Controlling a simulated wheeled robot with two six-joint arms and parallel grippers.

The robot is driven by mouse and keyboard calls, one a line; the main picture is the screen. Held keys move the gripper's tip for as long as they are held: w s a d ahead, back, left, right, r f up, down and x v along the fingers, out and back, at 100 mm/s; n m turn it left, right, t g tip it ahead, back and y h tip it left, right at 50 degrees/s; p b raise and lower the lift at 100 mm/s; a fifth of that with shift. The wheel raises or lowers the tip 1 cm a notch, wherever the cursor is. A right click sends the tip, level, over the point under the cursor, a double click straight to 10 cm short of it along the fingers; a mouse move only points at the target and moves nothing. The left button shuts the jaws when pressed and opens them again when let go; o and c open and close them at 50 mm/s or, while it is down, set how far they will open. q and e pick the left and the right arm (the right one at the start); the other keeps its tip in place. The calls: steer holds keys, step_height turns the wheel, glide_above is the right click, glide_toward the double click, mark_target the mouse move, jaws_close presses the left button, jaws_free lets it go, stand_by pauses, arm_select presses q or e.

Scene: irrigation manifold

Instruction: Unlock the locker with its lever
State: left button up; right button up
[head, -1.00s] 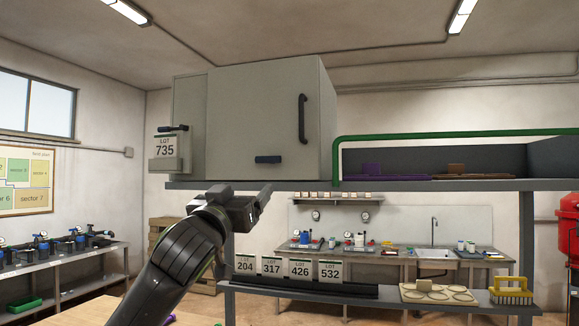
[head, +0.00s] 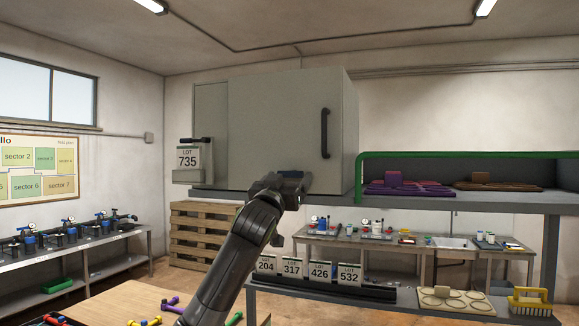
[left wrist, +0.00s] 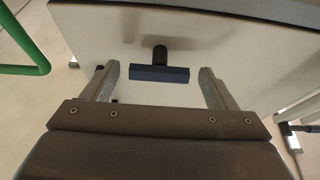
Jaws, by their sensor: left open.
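The grey locker (head: 270,120) stands on the upper shelf with its door shut and a dark vertical handle (head: 324,133) at the door's right side. Its lever (left wrist: 160,73), a dark blue bar on a black stem, shows in the left wrist view, lying across the picture between and beyond my fingertips. In the head view my gripper hides the lever. My left gripper (head: 282,183) is at the lower part of the door; it also shows in the left wrist view (left wrist: 161,78), open and empty, its fingers on either side of the lever. My right gripper is not in view.
A holder with a LOT 735 card (head: 187,160) is at the locker's left. A green rail (head: 450,155) edges the open shelf at right, with purple and brown pads. Several lot cards (head: 320,271) stand on the lower shelf below my gripper.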

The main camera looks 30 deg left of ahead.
arm_select(q)
steer(key=shift+p+x, duration=0.3)
steer(key=shift+x, duration=0.55)
steer(key=shift+f, duration=0.1)
